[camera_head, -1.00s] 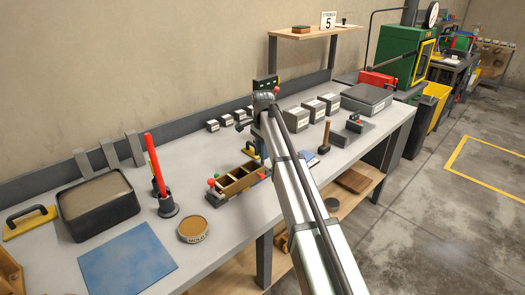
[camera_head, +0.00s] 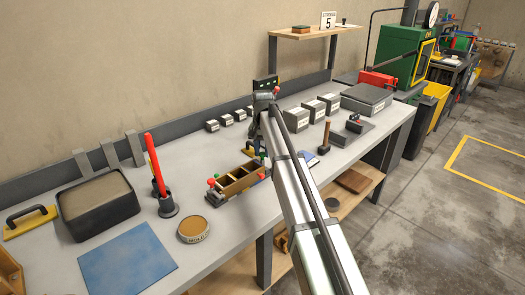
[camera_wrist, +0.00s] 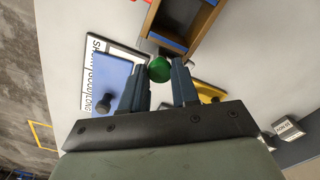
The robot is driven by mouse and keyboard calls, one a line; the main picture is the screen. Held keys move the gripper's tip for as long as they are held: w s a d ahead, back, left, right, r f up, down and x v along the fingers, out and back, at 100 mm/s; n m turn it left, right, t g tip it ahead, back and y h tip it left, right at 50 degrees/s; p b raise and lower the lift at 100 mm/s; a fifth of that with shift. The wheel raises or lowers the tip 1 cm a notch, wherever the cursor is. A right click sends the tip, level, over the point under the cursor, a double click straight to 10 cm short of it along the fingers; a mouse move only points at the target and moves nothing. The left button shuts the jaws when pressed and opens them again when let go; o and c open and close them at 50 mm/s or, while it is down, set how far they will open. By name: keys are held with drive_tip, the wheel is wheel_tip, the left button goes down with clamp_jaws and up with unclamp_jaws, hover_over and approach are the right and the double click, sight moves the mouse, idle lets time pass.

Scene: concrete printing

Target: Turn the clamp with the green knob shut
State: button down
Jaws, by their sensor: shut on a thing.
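In the wrist view the green knob (camera_wrist: 159,69) sits between the two finger tips of my gripper (camera_wrist: 160,82), which is shut on it. The knob is at the near end of the wooden mould (camera_wrist: 212,18), close to its corner. The clamp's body under the knob is mostly hidden by the knob and fingers.
A blue plate and a printed white card (camera_wrist: 97,50) lie beside the fingers in the wrist view. A yellow-handled tool (camera_wrist: 208,92) is on the other side. A mallet (camera_head: 325,137) and grey blocks (camera_head: 297,119) stand right of my arm on the bench (camera_head: 225,245).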

sight(263, 153)
drive_tip(key=shift+n, duration=0.9)
drive_tip(key=c, duration=0.8)
unclamp_jaws()
drive_tip(key=shift+c, duration=0.2)
drive_tip(key=shift+r, duration=0.1)
wheel_tip(263, 153, up, 14)
drive_tip(key=shift+f, duration=0.2)
